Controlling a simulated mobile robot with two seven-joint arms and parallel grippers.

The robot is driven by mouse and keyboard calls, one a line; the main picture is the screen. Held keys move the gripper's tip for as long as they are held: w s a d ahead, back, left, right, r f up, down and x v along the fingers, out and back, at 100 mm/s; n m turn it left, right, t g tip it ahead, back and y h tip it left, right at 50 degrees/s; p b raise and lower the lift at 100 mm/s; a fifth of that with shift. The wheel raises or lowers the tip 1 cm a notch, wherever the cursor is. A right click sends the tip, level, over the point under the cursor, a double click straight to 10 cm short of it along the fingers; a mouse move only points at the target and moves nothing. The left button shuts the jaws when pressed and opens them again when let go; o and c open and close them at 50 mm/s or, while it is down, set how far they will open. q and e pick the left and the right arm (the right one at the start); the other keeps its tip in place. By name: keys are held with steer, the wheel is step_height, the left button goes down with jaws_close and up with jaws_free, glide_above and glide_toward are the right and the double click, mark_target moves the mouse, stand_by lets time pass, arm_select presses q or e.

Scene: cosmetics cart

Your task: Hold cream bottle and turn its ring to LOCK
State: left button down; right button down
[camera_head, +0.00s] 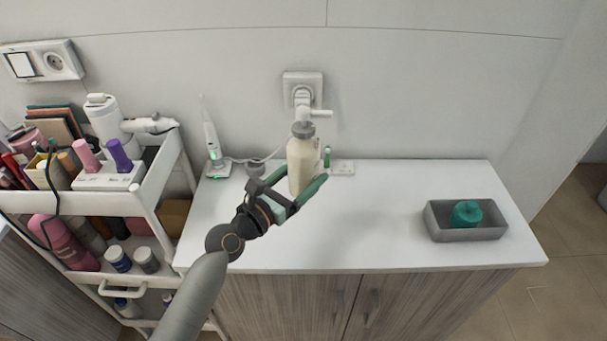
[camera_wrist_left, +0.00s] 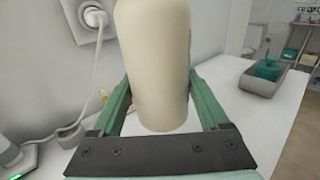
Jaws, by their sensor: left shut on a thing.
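The cream bottle (camera_head: 302,163) is a cream-coloured pump bottle with a grey ring (camera_head: 302,130) at its neck and a white pump head (camera_head: 306,108). It is upright in the head view, above the white counter. My left gripper (camera_head: 304,187) is shut on its body, with one green finger on each side. In the left wrist view the bottle (camera_wrist_left: 158,65) stands between the green fingers (camera_wrist_left: 160,95); its ring and pump are out of frame there. Any marking on the ring is too small to read. My right gripper is not in view.
A grey tray (camera_head: 437,225) with a teal object (camera_head: 466,213) is at the counter's right. An electric toothbrush (camera_head: 211,140) stands at the back left. A loaded white cart (camera_head: 160,200) is at the left. The counter's middle right (camera_head: 390,190) is clear.

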arm_select(q)
steer(key=shift+f+b, duration=3.95)
steer(key=shift+f, duration=0.7)
steer(key=shift+f, duration=0.2)
